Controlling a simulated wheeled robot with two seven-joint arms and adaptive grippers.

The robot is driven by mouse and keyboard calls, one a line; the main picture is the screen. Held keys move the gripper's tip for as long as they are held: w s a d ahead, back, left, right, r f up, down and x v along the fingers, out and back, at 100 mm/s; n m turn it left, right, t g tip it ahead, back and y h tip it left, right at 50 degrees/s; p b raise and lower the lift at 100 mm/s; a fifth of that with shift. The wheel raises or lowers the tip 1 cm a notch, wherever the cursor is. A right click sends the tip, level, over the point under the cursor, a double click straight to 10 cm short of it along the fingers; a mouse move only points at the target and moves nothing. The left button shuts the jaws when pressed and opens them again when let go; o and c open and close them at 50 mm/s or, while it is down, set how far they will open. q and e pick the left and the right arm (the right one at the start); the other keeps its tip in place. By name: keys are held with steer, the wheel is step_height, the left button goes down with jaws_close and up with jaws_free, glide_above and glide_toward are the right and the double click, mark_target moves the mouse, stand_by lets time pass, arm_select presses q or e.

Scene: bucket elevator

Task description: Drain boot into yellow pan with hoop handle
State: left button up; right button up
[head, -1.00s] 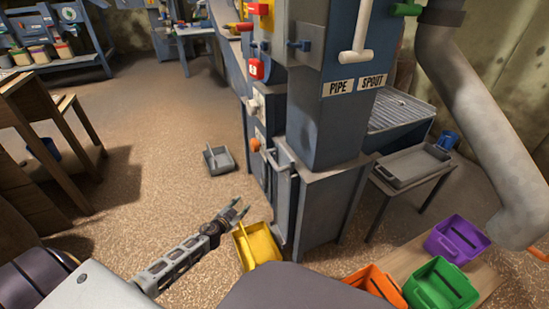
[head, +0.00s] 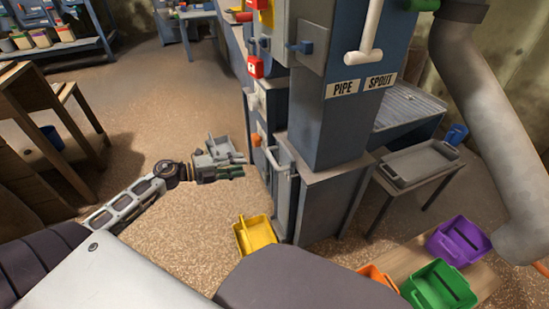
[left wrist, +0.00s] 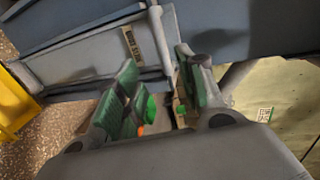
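The yellow pan (head: 255,236) sits on the floor against the foot of the elevator; its edge also shows at the left of the left wrist view (left wrist: 14,100). The boot (head: 286,190) is the grey lower housing, with a pale hoop handle (head: 273,160) on its front. My left gripper (head: 240,166) is empty and stands left of the handle, apart from it, above the floor. In the left wrist view its green-padded fingers (left wrist: 160,75) are apart, with a pale bar (left wrist: 161,40) and a labelled grey panel (left wrist: 90,55) beyond them. My right gripper is not in view.
An orange knob (head: 256,139) sits just above the handle. Orange (head: 376,277), green (head: 440,287) and purple (head: 459,241) bins stand at the right. The floor left of the elevator is mostly clear.

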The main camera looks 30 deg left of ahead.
mark_target(271, 160)
arm_select(q)
steer(key=shift+s+d+r, duration=0.1)
steer(key=shift+s+r, duration=0.05)
steer(key=shift+r, duration=0.05)
steer(key=shift+d, duration=0.1)
steer(key=shift+b+x, duration=2.15)
steer(key=shift+x, duration=4.2)
steer(key=shift+w+d+f, duration=0.15)
steer(key=shift+w+d, duration=0.15)
steer(key=shift+w, duration=0.05)
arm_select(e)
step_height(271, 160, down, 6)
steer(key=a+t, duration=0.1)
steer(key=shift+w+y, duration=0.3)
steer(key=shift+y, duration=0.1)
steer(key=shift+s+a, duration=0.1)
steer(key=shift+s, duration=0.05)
